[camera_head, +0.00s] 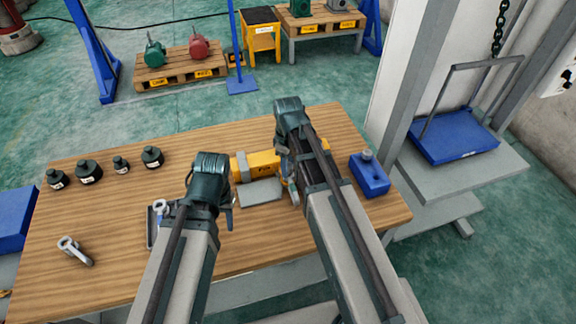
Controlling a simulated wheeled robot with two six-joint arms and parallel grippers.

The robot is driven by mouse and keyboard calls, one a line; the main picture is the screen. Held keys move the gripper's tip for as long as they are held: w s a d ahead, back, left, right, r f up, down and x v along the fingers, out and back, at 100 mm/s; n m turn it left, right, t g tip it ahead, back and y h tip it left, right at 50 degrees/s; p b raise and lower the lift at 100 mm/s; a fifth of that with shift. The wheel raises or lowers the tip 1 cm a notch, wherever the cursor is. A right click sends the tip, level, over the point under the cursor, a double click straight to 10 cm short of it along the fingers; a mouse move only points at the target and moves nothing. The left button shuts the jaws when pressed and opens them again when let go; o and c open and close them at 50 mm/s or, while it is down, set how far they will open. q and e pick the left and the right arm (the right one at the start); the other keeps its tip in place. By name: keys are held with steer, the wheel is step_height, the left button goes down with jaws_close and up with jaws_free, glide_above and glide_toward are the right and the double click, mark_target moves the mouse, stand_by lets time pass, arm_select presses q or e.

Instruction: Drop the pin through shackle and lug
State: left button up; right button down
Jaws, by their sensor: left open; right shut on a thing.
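The yellow body (262,160) with a grey band lies on the wooden table, and a grey plate (261,191) sits in front of it. My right gripper (291,186) is at the yellow body's right end. It is shut on a small grey thing, mostly hidden by the arm, and I cannot tell what it is. My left gripper (226,207) is open, left of the plate. A blue block (372,180) with a grey round piece (367,155) standing in its top is at the right. A shackle-like grey part (75,251) lies at the left. The lug is not clearly visible.
Several dark weights (89,172) stand at the back left. The table's back middle is clear.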

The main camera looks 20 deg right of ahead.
steer(key=shift+c, duration=2)
jaws_free()
arm_select(q)
steer(key=shift+r, duration=0.15)
arm_select(e)
steer(key=shift+r, duration=0.15)
arm_select(q)
step_height(320, 180, up, 14)
steer(key=p, duration=1.4)
steer(key=shift+f, duration=0.25)
arm_select(e)
step_height(320, 180, up, 14)
steer(key=shift+f, duration=0.2)
